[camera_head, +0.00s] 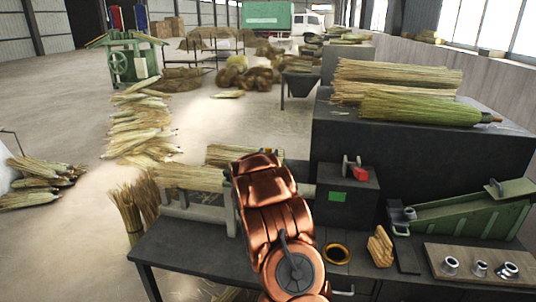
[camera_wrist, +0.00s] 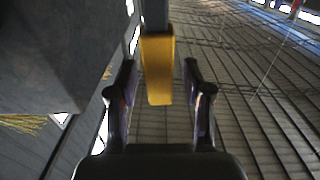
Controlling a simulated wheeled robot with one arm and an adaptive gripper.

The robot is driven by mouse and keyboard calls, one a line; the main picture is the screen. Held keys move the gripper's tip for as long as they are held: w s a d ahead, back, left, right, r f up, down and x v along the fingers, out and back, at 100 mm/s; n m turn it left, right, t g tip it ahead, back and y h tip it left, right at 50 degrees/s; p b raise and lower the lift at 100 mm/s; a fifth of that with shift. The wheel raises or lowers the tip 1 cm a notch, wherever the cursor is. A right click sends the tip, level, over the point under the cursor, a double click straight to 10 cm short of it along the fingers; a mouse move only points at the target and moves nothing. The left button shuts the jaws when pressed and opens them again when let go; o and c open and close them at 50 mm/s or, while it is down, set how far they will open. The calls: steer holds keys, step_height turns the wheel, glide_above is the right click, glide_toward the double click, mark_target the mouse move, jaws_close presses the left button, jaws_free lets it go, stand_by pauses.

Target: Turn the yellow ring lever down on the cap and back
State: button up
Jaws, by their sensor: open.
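A yellow bar-like piece (camera_wrist: 158,72), which looks like the yellow ring lever seen edge-on, hangs from a dark grey stem (camera_wrist: 155,14) in the wrist view. My gripper (camera_wrist: 160,84) is open, with one dark finger on each side of the yellow piece and a visible gap on both sides. The piece reaches down between the fingers. No ring hole shows from this angle, and I cannot make out the cap.
A dark box with a green patch (camera_head: 338,197) and a red-tipped lever stands right of my arm. A yellow-black ring (camera_head: 337,254) and a wooden block (camera_head: 380,246) lie on the dark bench (camera_head: 190,262). A dark block (camera_wrist: 45,55) fills the wrist view's upper left.

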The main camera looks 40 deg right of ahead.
steer(key=shift+c, duration=0.4)
jaws_close()
